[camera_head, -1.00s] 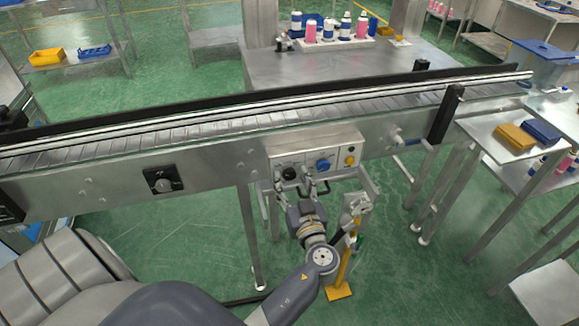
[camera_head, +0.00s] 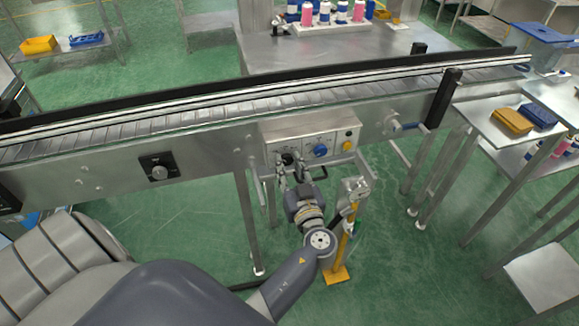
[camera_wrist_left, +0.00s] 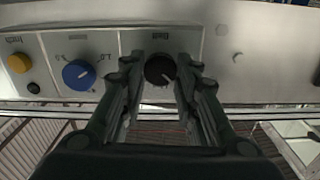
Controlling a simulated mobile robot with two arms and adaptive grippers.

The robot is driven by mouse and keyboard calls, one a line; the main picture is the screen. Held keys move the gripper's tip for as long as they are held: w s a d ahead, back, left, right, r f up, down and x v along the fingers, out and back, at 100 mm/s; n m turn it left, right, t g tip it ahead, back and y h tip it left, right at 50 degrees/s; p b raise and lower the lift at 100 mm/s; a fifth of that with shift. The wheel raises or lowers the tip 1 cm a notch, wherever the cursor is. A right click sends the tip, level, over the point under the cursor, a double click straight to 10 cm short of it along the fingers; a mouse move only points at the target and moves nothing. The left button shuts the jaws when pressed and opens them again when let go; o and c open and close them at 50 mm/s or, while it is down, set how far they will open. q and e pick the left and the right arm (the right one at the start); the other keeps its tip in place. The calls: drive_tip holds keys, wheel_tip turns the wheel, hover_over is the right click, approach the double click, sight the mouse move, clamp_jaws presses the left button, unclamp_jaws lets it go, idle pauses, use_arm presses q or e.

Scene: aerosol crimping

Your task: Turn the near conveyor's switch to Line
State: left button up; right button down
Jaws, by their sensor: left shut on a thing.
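The control box (camera_head: 318,131) on the near conveyor's side carries a black knob, a blue knob (camera_head: 320,150) and a yellow button (camera_head: 347,146). My left gripper (camera_head: 290,162) is at the black knob, its fingers one on each side. In the left wrist view the black knob (camera_wrist_left: 160,69) sits between the gripper's fingertips (camera_wrist_left: 160,72), with a pale pointer mark on its face. The gripper is shut on it. The blue knob (camera_wrist_left: 79,74) is beside it with a clear gap. The panel's lettering is upside down there and hard to read. My right gripper is not in view.
The near conveyor (camera_head: 205,117) runs across the view. A separate dark square switch (camera_head: 159,168) is on its side at left. A yellow-footed stand (camera_head: 346,240) is close to the right of my left arm. A side table (camera_head: 487,125) with trays is at right.

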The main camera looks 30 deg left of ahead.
use_arm(q)
drive_tip(key=shift+m+b, duration=0.65)
drive_tip(key=shift+m, duration=0.25)
drive_tip(key=shift+m+b, duration=0.55)
drive_tip(key=shift+m, duration=1.85)
drive_tip(key=shift+w+r+m, duration=0.1)
drive_tip(key=shift+m, duration=1.2)
drive_tip(key=o, duration=1.1)
drive_tip(key=shift+c, duration=0.2)
